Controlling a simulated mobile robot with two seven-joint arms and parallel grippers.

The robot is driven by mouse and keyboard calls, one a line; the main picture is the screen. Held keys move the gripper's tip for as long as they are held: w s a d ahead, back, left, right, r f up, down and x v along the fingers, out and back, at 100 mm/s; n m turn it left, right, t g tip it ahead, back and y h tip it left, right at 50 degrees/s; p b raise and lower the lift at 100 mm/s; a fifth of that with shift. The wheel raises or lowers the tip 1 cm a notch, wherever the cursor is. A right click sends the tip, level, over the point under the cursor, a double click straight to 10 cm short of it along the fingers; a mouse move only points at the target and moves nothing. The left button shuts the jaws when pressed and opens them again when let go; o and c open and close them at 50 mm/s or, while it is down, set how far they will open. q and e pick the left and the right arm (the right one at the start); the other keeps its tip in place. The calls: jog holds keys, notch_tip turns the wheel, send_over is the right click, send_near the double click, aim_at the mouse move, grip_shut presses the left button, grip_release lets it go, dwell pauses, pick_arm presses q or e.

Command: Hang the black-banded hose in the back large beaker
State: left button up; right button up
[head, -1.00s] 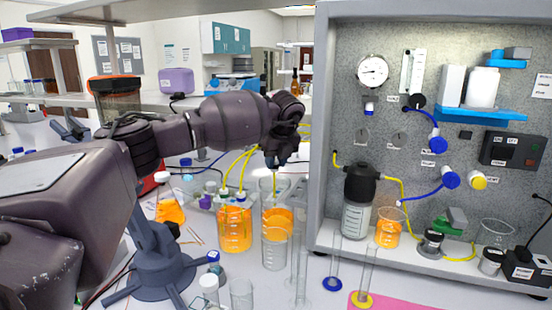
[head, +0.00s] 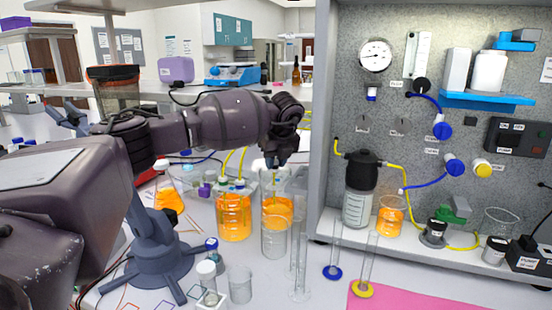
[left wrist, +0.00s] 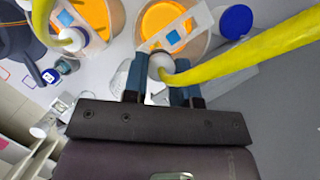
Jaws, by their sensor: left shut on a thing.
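My left gripper (head: 275,163) is above a large beaker of orange liquid (head: 277,208), the right one of two. It is shut on a yellow hose, which shows in the left wrist view (left wrist: 245,52) with a white piece between the blue fingers (left wrist: 160,80). No black band can be made out on it. In the left wrist view, the beaker (left wrist: 197,42) with a pale bar across its top lies just beyond the fingers. Whether the hose end is inside it is unclear. Another large beaker of orange liquid (head: 234,218) stands to its left, with yellow hoses in it. My right gripper is not in view.
An empty smaller beaker (head: 273,240) stands in front of the right large beaker. Glass cylinders with blue (head: 333,272) and yellow (head: 362,290) bases stand to the right. The grey rig panel (head: 420,60) rises at the right, with a black-capped bottle (head: 359,195) on its ledge.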

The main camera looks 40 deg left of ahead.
aim_at(275, 172)
pick_arm(q)
jog(key=shift+f+b, duration=0.5)
jog(key=shift+f, duration=0.85)
jog(key=shift+f+b, duration=0.3)
jog(key=shift+f, duration=0.3)
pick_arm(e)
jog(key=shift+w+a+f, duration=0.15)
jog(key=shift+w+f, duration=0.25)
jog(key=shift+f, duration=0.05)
pick_arm(q)
jog(key=shift+f, duration=0.15)
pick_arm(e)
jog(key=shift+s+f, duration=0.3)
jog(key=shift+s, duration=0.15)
pick_arm(q)
jog(key=shift+f, duration=0.1)
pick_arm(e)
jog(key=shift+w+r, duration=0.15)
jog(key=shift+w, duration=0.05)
pick_arm(q)
jog(key=o, duration=1)
jog(key=shift+o, duration=0.2)
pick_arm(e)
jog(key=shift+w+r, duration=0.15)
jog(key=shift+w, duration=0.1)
